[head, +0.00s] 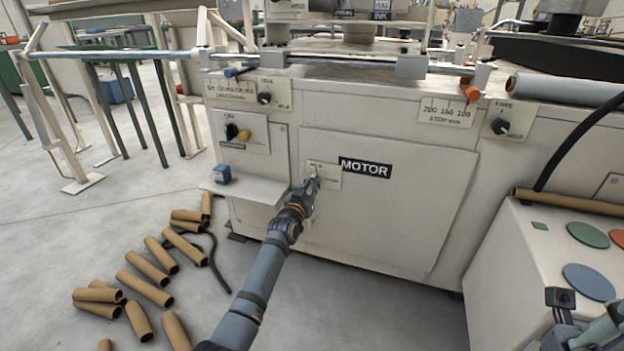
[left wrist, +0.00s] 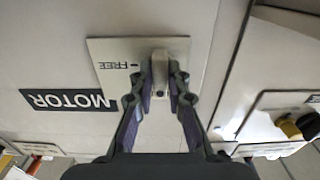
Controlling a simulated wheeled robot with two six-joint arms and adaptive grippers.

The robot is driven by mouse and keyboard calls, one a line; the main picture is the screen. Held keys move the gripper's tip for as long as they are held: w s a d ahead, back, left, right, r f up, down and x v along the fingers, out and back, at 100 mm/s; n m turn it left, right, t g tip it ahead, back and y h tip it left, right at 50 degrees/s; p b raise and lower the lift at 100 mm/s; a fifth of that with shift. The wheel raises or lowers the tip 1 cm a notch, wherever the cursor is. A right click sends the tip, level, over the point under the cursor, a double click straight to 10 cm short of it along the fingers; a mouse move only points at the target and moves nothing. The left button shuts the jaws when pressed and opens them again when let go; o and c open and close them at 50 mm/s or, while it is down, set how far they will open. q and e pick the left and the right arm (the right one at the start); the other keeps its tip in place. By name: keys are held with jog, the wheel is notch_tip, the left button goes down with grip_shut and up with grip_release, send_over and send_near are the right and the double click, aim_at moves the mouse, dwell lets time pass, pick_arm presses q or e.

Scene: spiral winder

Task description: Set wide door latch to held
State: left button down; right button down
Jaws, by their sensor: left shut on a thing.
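The wide door (head: 390,215) is the large cream panel with the black MOTOR label (head: 365,168). Its latch (left wrist: 160,72) is a small grey metal lever on a pale plate (left wrist: 105,52) near the door's left edge in the head view. The word FREE shows upside down beside the lever in the left wrist view. My left gripper (head: 312,184) is at the plate, its fingers (left wrist: 168,95) shut on the latch from both sides. The lever looks roughly upright; the fingers hide part of it and the plate. Part of my right arm (head: 590,325) shows at bottom right; its fingers are not clear.
Several cardboard tubes (head: 147,288) lie on the floor at left. A console with coloured buttons (head: 588,235) stands at right.

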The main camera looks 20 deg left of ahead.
pick_arm(q)
jog(key=c, duration=1.3)
grip_release()
jog(key=s, duration=1.2)
jog(key=shift+a, duration=0.2)
